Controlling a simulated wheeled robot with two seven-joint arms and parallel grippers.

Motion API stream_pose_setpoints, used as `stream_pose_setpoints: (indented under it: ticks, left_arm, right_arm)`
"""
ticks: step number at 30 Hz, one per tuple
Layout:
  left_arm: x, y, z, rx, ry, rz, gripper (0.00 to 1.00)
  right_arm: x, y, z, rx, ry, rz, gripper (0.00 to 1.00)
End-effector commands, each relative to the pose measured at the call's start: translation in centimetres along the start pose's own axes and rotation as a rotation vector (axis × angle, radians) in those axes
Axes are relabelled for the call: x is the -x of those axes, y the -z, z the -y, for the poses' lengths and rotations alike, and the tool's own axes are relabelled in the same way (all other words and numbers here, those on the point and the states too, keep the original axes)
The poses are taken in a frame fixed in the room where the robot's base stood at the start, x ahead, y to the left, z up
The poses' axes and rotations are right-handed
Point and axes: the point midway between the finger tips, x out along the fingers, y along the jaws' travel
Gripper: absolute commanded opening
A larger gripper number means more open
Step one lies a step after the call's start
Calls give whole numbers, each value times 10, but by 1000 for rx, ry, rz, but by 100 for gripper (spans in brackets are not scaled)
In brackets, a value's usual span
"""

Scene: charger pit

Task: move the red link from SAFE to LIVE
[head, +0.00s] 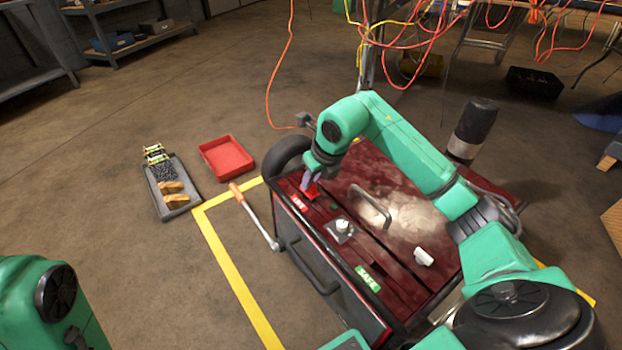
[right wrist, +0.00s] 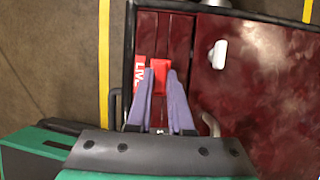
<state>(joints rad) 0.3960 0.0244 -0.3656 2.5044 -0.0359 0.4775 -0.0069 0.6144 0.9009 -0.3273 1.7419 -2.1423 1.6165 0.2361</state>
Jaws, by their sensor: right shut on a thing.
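The red link (head: 312,191) is at the LIVE end of the dark red cabinet top, next to the red LIVE label (head: 299,204). My right gripper (head: 308,182) is shut on it from above. In the right wrist view, the red link (right wrist: 159,66) shows between the two purple-grey fingers (right wrist: 160,76), just right of the LIVE label (right wrist: 139,72). I cannot tell whether the link is seated or held slightly above the surface. The green SAFE label (head: 368,279) is at the near end of the same strip, with no link beside it. My left gripper is out of view.
A knob on a plate (head: 341,231) sits between the labels. A curved handle (head: 371,206) and a white piece (head: 423,257) are on the cabinet top. An orange-handled crank (head: 254,215) sticks out left. A red tray (head: 227,158) and a grey tray (head: 159,199) lie on the floor.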

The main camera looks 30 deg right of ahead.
Motion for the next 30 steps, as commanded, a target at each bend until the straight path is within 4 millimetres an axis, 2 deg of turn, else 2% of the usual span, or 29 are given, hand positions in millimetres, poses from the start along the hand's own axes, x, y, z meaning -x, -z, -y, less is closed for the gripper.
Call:
stream_pose_setpoints:
  ticks: [30]
  left_arm:
    - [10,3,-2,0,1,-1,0]
  right_arm:
    - [-19,8,1,-1,0,0,0]
